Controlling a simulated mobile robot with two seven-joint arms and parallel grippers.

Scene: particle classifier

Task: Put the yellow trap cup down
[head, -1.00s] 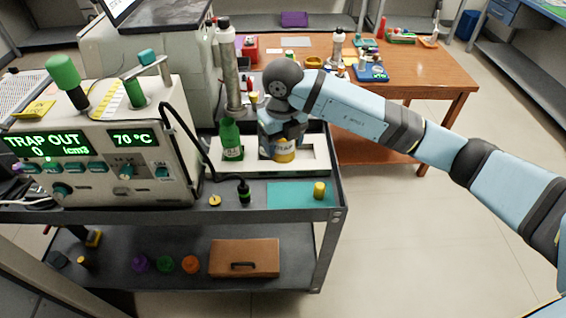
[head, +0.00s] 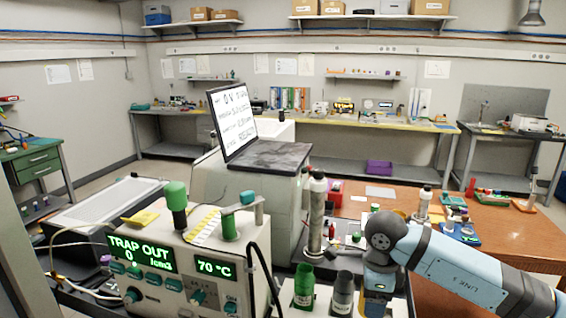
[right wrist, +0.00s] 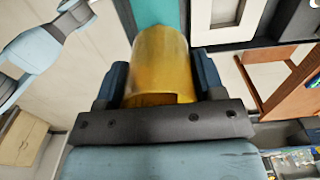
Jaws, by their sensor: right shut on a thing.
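The yellow trap cup (right wrist: 163,65) fills the middle of the right wrist view, held between the two dark fingers of my right gripper (right wrist: 160,85). Behind it are the teal mat (right wrist: 170,12) and part of the white tray (right wrist: 229,35). In the head view my right gripper (head: 379,283) points down at the lower edge, right of a grey cup (head: 342,294) and a green cup (head: 303,287). The trap cup's lower part and what lies under it are cut off there. My left gripper is not in view.
The instrument (head: 172,262) with the lit "TRAP OUT 0" and "70 °C" displays stands left of the cups. A tall metal cylinder (head: 315,215) stands behind them. A wooden table (head: 490,247) with small items is beyond my right arm.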

